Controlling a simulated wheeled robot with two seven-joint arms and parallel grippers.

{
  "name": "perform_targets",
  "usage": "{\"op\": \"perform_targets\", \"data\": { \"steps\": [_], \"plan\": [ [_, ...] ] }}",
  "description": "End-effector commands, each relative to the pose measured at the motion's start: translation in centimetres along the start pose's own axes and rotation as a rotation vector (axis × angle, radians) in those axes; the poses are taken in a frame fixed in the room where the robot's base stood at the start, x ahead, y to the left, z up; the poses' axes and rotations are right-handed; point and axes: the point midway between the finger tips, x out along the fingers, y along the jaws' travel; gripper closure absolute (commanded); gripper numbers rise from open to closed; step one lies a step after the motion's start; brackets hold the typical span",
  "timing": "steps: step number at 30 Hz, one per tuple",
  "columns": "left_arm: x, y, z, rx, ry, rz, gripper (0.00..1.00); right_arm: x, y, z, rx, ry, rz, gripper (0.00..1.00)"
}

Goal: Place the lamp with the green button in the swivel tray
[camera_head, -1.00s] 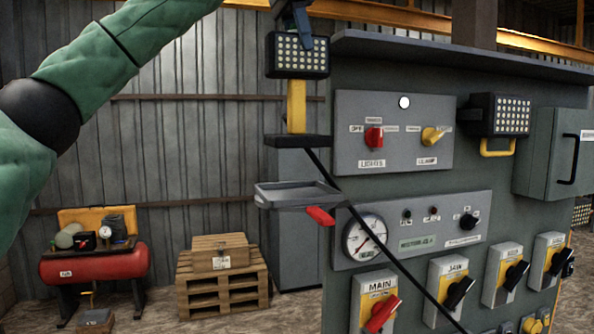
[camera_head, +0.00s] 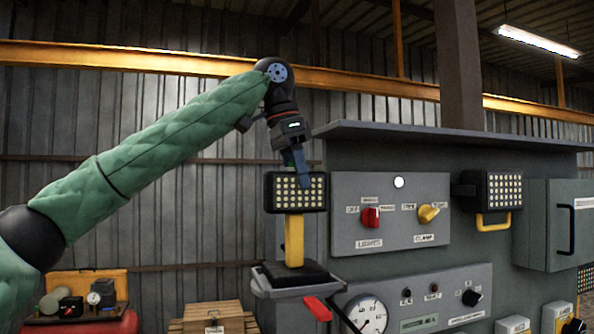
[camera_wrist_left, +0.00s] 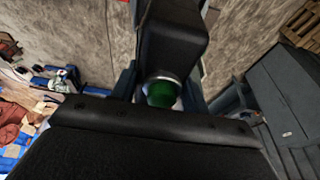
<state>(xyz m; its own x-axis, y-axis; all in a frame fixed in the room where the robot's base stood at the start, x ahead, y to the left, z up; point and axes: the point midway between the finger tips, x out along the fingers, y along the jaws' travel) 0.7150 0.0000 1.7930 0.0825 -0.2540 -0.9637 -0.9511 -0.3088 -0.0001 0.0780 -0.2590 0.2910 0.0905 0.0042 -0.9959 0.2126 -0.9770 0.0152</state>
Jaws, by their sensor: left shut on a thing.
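The lamp (camera_head: 294,232) has a black head with several lit LEDs, a yellow post and a black base. It stands upright with its base within the rim of the grey swivel tray (camera_head: 262,285); whether the base fully touches the tray floor I cannot tell. My left gripper (camera_head: 300,172) comes from above and is shut on the top of the lamp head. In the left wrist view, a green button (camera_wrist_left: 160,94) shows between the fingers, close to the black lamp head (camera_wrist_left: 170,35). My right gripper is not in view.
The tray has a red handle (camera_head: 318,308) by the grey control cabinet (camera_head: 390,160), whose roof edge lies right of my left gripper. A second lamp (camera_head: 492,190) with a yellow handle is on the cabinet. A wooden crate (camera_head: 213,318) stands low at left.

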Motion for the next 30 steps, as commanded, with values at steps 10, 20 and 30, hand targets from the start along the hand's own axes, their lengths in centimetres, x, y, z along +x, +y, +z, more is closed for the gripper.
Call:
{"op": "perform_targets", "data": {
  "steps": [10,20,30],
  "plan": [
    [0.46,0.02,0.17,0.000,0.002,0.000,1.00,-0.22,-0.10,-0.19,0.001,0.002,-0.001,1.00],
    [0.74,-0.02,0.22,0.000,0.000,0.000,0.33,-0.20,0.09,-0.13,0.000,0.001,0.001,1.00],
    [0.20,-0.01,0.17,0.000,0.002,0.000,0.33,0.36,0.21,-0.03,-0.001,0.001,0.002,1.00]
  ]
}}
